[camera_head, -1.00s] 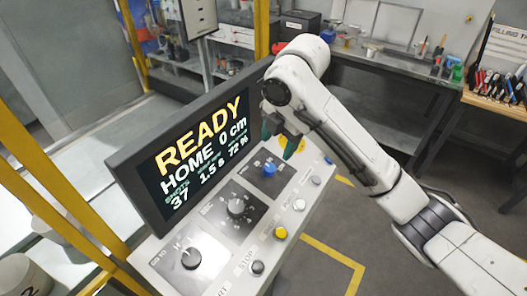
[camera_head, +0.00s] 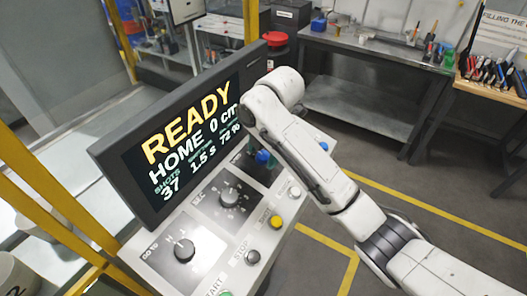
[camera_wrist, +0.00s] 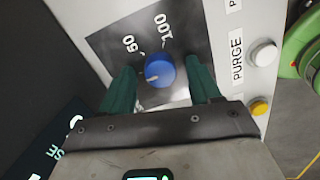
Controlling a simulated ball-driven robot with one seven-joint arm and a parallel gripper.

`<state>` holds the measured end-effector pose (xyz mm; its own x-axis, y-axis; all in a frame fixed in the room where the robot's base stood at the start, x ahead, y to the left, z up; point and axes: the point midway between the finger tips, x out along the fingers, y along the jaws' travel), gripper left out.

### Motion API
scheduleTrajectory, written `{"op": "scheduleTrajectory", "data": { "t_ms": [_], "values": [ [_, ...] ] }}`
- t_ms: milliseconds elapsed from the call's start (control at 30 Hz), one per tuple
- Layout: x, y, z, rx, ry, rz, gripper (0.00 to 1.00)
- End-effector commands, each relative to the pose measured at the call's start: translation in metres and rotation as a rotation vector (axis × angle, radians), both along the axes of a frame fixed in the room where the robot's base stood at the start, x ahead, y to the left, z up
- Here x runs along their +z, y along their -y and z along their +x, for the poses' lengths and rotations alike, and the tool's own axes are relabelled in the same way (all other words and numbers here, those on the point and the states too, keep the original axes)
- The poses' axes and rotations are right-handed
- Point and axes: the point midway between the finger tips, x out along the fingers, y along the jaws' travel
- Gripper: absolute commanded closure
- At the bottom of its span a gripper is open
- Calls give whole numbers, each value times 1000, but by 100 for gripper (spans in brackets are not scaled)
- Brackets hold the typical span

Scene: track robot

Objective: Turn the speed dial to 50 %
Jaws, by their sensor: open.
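The speed dial is a blue knob (camera_wrist: 160,72) on a dark plate of the control panel, with "50" and "100" printed around it. A pale mark on the knob points toward the lower left in the wrist view, away from the "50". The display (camera_head: 190,137) reads READY, HOME, 0 cm, 37, 1.5 s and 72 %.
A yellow button (camera_head: 276,222), a STOP button (camera_head: 252,257) and a PURGE button (camera_wrist: 263,53) are close by. The display stands tall behind the dials.

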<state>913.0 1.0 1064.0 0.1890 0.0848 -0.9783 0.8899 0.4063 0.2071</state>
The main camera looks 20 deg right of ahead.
Motion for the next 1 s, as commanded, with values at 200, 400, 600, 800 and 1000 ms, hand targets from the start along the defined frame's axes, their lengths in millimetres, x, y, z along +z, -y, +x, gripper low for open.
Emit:
{"op": "scheduleTrajectory", "data": {
  "t_ms": [200, 400, 600, 800, 1000],
  "values": [
    [0, 0, 0, 0, 0, 0, 39],
    [0, 0, 0, 0, -1, 0, 59],
    [0, 0, 0, 0, -1, 0, 78],
    [0, 0, 0, 0, -1, 0, 93],
    [0, 0, 0, -18, -5, 4, 93]
  ]
}}
